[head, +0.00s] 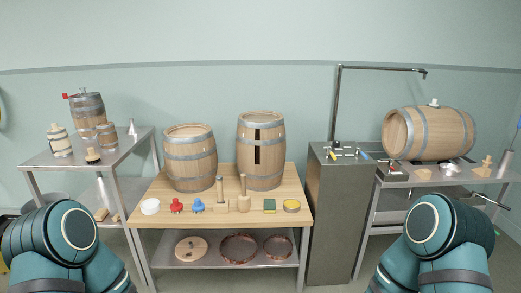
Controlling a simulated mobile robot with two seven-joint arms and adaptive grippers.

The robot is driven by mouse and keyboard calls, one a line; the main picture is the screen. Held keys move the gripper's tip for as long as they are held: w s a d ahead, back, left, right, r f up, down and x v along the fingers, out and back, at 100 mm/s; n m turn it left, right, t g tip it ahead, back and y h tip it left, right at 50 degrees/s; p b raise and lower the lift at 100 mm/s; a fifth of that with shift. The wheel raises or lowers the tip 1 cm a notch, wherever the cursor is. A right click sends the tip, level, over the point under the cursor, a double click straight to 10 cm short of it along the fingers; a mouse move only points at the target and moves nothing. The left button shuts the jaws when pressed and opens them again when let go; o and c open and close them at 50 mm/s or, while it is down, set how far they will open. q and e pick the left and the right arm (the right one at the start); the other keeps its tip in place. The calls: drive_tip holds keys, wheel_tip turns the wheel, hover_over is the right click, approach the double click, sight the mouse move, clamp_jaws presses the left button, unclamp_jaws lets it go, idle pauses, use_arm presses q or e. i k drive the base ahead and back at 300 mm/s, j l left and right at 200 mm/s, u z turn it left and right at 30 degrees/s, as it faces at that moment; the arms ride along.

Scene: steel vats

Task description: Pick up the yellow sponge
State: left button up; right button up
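A small block with a dark green top and a yellow lower edge (269,206) lies near the front right of the wooden-topped table (225,222); it looks like the sponge. A round yellow-rimmed tin or dish (291,206) sits just right of it, close beside it. Nothing covers the sponge. Teal parts of my two arms show at the lower left and lower right, away from the table. Neither gripper shows in the head view.
Two upright barrels (190,158) (261,150) stand at the back of the table. A grey cabinet (335,220) adjoins on the right.

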sight(269, 204)
drive_tip(key=u, duration=0.6)
drive_tip(key=i+l+u, duration=0.15)
drive_tip(key=l+u, duration=0.2)
drive_tip(key=u, duration=0.15)
drive_tip(key=i+l+u, duration=0.1)
drive_tip(key=l+u, duration=0.25)
drive_tip(key=u, duration=0.15)
drive_tip(key=l+u, duration=0.45)
drive_tip(key=l, duration=1.3)
drive_tip(key=k+l+u, duration=0.15)
drive_tip(key=l, duration=1.5)
drive_tip(key=k+u, duration=0.05)
